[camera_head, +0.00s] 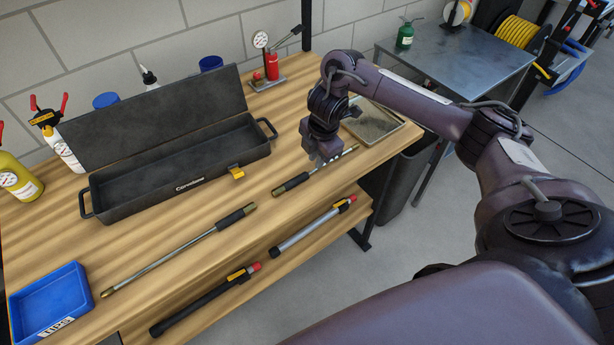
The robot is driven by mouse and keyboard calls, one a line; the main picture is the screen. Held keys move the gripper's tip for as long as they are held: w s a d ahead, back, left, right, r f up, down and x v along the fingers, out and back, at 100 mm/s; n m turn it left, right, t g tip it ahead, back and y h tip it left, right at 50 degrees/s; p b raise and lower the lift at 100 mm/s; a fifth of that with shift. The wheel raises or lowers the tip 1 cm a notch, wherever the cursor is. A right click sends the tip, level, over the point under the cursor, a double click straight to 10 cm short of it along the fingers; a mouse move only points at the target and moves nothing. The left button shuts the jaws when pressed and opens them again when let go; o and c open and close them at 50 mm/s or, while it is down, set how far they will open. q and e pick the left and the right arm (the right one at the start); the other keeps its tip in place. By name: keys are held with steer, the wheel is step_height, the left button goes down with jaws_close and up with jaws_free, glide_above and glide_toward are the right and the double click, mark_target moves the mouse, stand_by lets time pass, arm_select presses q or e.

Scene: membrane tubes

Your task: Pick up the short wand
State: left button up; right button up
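The short wand (292,184) lies slantwise on the wooden bench, right of the black case. Its black grip with a brass-coloured end points to the lower left, and its thin metal rod runs to the upper right. My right gripper (326,161) points down over the rod, with its fingertips at or just above it. The fingers hide part of the rod, and I cannot tell whether they are closed on it. A longer wand (190,243) with a black grip lies to the left, apart from the short one. My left gripper is out of view.
An open black case (180,181) stands behind the wands, empty. A blue bin (52,300) is at the left front. A grey tray (372,122) lies behind my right gripper. A silver tube (312,226) and a black tube (200,302) lie on the lower shelf in front.

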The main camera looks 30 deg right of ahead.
steer(key=f, duration=0.2)
steer(key=f+b, duration=0.1)
steer(key=f, duration=0.1)
steer(key=shift+w+d, duration=0.35)
steer(key=shift+w+f, duration=0.15)
steer(key=shift+f, duration=0.3)
jaws_close()
steer(key=shift+r, duration=0.1)
